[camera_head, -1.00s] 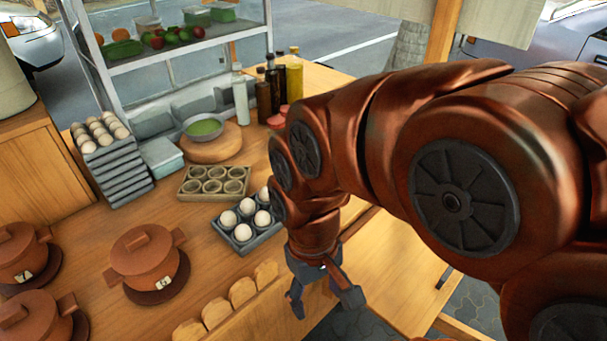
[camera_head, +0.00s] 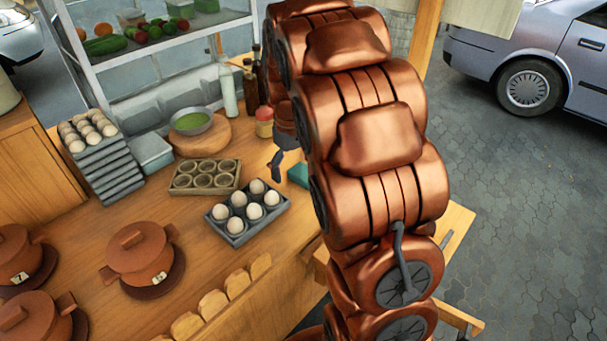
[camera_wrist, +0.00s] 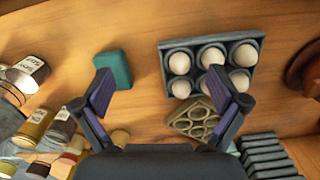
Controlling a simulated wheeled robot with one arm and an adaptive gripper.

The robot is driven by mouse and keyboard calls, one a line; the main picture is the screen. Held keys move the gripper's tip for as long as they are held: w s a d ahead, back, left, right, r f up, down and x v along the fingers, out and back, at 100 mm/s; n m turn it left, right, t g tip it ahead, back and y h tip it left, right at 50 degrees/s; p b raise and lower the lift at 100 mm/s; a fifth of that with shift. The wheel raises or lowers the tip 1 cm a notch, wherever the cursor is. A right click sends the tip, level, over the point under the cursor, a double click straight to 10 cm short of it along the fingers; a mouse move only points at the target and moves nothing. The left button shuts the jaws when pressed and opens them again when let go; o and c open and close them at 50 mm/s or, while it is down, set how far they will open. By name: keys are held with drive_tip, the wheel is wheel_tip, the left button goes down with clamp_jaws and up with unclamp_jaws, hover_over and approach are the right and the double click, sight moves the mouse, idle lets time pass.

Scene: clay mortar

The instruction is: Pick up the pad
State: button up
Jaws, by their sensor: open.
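The pad is a small teal block (camera_head: 298,174). In the head view it lies on the wooden counter to the right of the egg tray, partly hidden by my arm. In the wrist view the teal pad (camera_wrist: 114,69) lies flat at upper left, just beyond the left fingertip. My gripper (camera_wrist: 160,86) is open and empty above the counter, with the pad off to the left of the middle of its jaws. In the head view my gripper (camera_head: 279,167) shows only in part beside the arm, left of the pad; its other finger is hidden.
The egg tray (camera_wrist: 165,60) and the mould with empty cups (camera_head: 177,190) stand close by. Bottles (camera_head: 230,95) and jars (camera_wrist: 35,126) stand near the counter's back. Lidded clay pots (camera_head: 140,255) stand at left. Bare counter surrounds the pad.

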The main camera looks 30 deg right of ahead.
drive_tip(key=n, duration=0.1)
hover_over(304, 172)
drive_tip(key=shift+t, duration=0.3)
drive_tip(key=f, duration=0.3)
drive_tip(key=s+f+p, duration=0.1)
drive_tip(key=f, duration=0.1)
drive_tip(key=shift+a+f, duration=0.15)
drive_tip(key=shift+f, duration=0.1)
drive_tip(key=shift+w+d+f, duration=0.3)
drive_tip(key=shift+d+f, duration=0.05)
drive_tip(key=shift+f+p, duration=0.45)
drive_tip(key=shift+f, duration=0.85)
drive_tip(key=shift+w+a+f+p, duration=0.15)
drive_tip(key=shift+f+p, duration=0.5)
drive_tip(key=shift+f, duration=0.65)
drive_tip(key=shift+w+a+f+p, duration=0.15)
drive_tip(key=shift+f+p, duration=0.5)
drive_tip(key=shift+f, duration=0.6)
drive_tip(key=shift+d, duration=0.1)
drive_tip(key=c, duration=1.1)
